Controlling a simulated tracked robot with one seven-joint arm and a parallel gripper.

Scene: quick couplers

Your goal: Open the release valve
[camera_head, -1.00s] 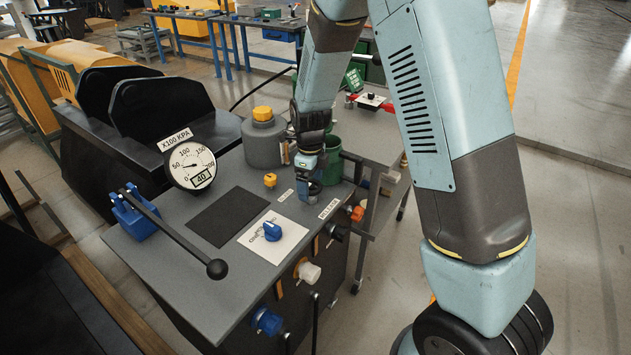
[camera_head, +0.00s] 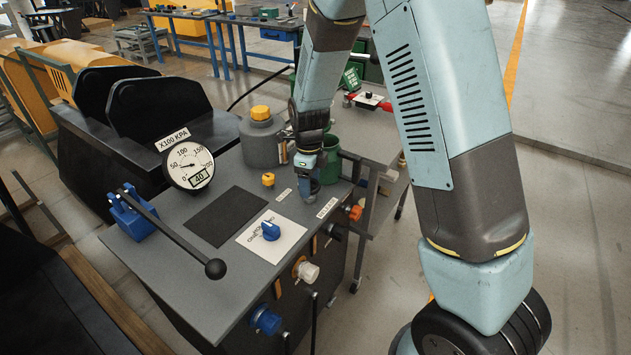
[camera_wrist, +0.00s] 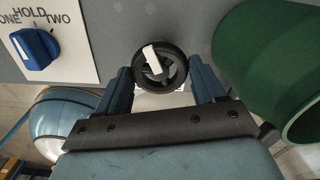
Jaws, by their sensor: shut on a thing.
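The release valve (camera_wrist: 172,80) is a round black handwheel with a white pointer bar across it, on the grey bench top. In the wrist view it sits between the two blue fingers of my gripper (camera_wrist: 161,78), which is shut on its rim. In the head view my gripper (camera_head: 308,186) points down at the right side of the bench and hides the valve. A white label (camera_head: 327,208) lies close beside it. The pressure gauge (camera_head: 189,163), marked x100 kPa, has a small display that seems to read 40.
A green cup (camera_head: 331,160) stands close behind my gripper, and a grey canister (camera_head: 262,145) to its left. A blue selector knob (camera_head: 271,231) on a white plate and a long black lever (camera_head: 185,238) are at the front left. Several fittings line the bench's front edge.

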